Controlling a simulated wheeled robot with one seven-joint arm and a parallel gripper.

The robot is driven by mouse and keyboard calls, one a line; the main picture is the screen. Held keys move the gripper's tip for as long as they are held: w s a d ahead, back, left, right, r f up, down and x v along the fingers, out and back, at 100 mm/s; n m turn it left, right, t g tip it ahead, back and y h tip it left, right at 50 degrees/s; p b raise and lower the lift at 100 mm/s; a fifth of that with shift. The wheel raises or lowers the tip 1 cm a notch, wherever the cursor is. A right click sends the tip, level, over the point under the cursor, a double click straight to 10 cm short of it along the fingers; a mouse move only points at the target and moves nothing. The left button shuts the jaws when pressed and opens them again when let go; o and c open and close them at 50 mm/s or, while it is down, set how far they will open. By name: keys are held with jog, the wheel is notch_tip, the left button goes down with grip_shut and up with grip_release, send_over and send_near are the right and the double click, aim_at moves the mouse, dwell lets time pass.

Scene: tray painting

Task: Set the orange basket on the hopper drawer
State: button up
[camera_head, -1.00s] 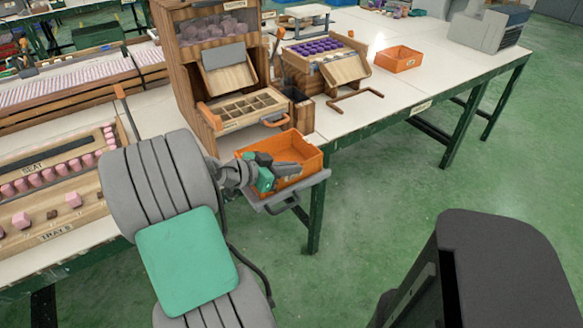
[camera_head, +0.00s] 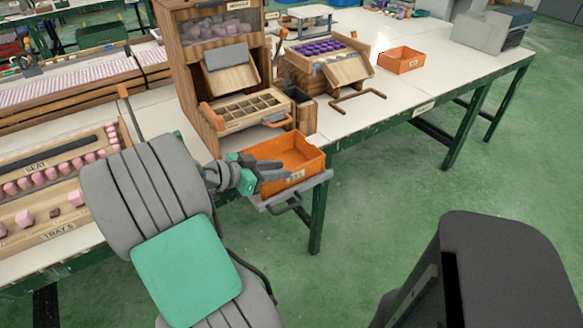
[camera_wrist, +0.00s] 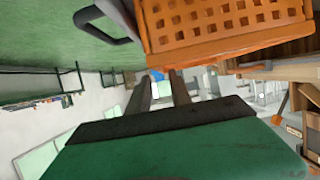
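The orange basket (camera_head: 301,158) sits upright on a grey pulled-out drawer (camera_head: 322,179) with a handle, which juts from the table's front edge below the wooden hopper cabinet (camera_head: 207,95). My gripper (camera_head: 275,172) is at the basket's left front side, its fingers close to the wall beside the label. In the wrist view the perforated basket wall (camera_wrist: 225,22) fills the upper right, and the drawer's dark handle (camera_wrist: 108,22) shows at upper left. There my fingers (camera_wrist: 163,88) are apart with nothing between them. The drawer's surface is mostly hidden under the basket.
A second orange basket (camera_head: 401,60) stands further back on the white table. A wooden dispenser with purple pieces (camera_head: 322,47) stands right of the cabinet. A wooden rack of pink pieces (camera_head: 40,205) lies at left. The green floor in front of the drawer is clear.

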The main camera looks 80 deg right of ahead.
jog(key=w+a+f+n+t+y, duration=0.2)
jog(key=w+a+n+t, duration=0.4)
jog(key=w+a, duration=0.4)
jog(key=w+a+f+n+t+y, duration=0.25)
jog(key=w+a+n, duration=0.45)
jog(key=w+a, duration=0.35)
jog(key=s+a+n+t+y, duration=0.1)
jog(key=a+n+y, duration=0.4)
jog(key=a+n, duration=0.8)
jog(key=a+t, duration=0.1)
jog(key=a, duration=0.9)
jog(key=shift+s+n+y, duration=0.15)
jog(key=shift+n+y, duration=0.15)
jog(key=shift+y, duration=0.05)
jog(key=shift+t, duration=0.25)
